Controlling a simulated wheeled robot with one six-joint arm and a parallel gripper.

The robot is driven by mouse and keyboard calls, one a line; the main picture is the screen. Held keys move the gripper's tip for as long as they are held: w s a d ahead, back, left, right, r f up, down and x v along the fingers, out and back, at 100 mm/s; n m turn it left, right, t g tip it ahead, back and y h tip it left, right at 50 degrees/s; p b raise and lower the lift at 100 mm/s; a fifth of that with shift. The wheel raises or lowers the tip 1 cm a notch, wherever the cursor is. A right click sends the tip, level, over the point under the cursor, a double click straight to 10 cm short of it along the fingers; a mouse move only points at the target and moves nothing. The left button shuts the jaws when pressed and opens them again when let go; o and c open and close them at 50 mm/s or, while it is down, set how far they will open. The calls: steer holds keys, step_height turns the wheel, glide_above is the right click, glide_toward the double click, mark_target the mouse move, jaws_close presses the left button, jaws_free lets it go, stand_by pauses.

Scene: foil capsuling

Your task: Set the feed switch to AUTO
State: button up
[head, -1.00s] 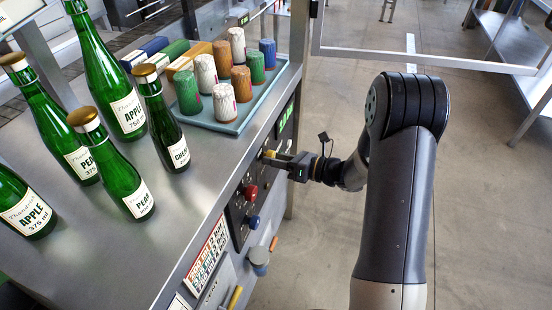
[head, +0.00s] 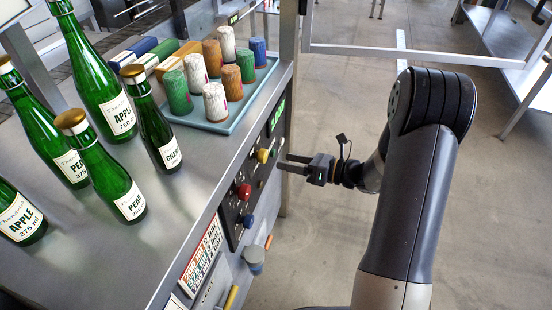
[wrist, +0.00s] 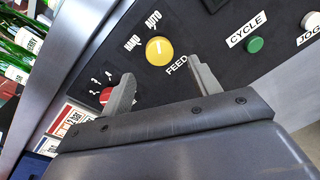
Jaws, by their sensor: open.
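The feed switch is a round yellow knob (wrist: 160,50) on the dark panel, with FEED printed beside it and HAND and AUTO labels around its rim. In the wrist view a small pale mark on its face points roughly towards AUTO. The knob also shows in the head view (head: 262,155). My gripper (head: 284,163) is open and empty, a short way to the right of the knob and apart from it. In the wrist view its two fingers (wrist: 160,70) stand apart, with the knob beyond the gap between them.
A red knob (head: 243,191) and a blue knob (head: 248,221) sit lower on the panel. A green CYCLE button (wrist: 255,44) is to the right. Green bottles (head: 112,178) and a tray of capsules (head: 240,110) stand on the bench.

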mark_target(266, 157)
steer(key=shift+v, duration=2.05)
steer(key=shift+a, duration=0.1)
steer(key=x, duration=1)
steer(key=shift+w+a+f, duration=0.1)
steer(key=shift+w+a, duration=0.05)
steer(key=shift+a, duration=0.25)
steer(key=shift+d, duration=0.1)
